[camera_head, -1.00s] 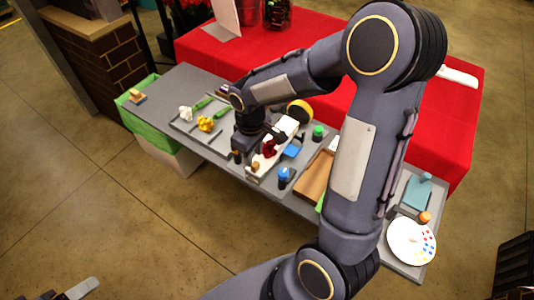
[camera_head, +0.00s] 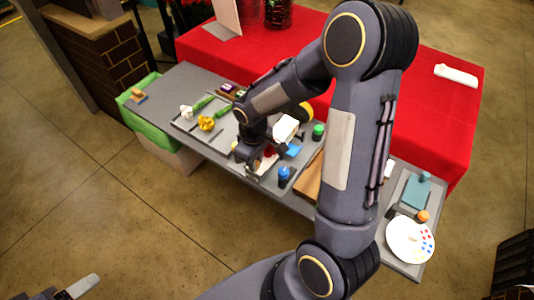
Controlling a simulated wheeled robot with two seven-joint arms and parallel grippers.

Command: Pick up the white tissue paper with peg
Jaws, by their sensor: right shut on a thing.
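The white tissue paper (camera_head: 286,128) lies on the grey workbench near its middle, partly covered by my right arm and gripper. A white part of it also seems to show just below the gripper, but the peg is hidden. My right gripper (camera_head: 250,163) points down at the near end of the paper and is shut on it, though the fingertips are hard to make out. A red item shows behind the gripper. My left gripper (camera_head: 82,288) is only partly in view at the bottom left, far from the bench, and its jaws are unclear.
A tray with a white flower (camera_head: 186,112) and a yellow flower (camera_head: 206,123) lies left of the gripper. A blue bottle (camera_head: 284,174) and a green-capped bottle (camera_head: 318,130) stand to the right. A paint palette (camera_head: 408,242) is at the right end. A red-covered table (camera_head: 430,120) stands behind.

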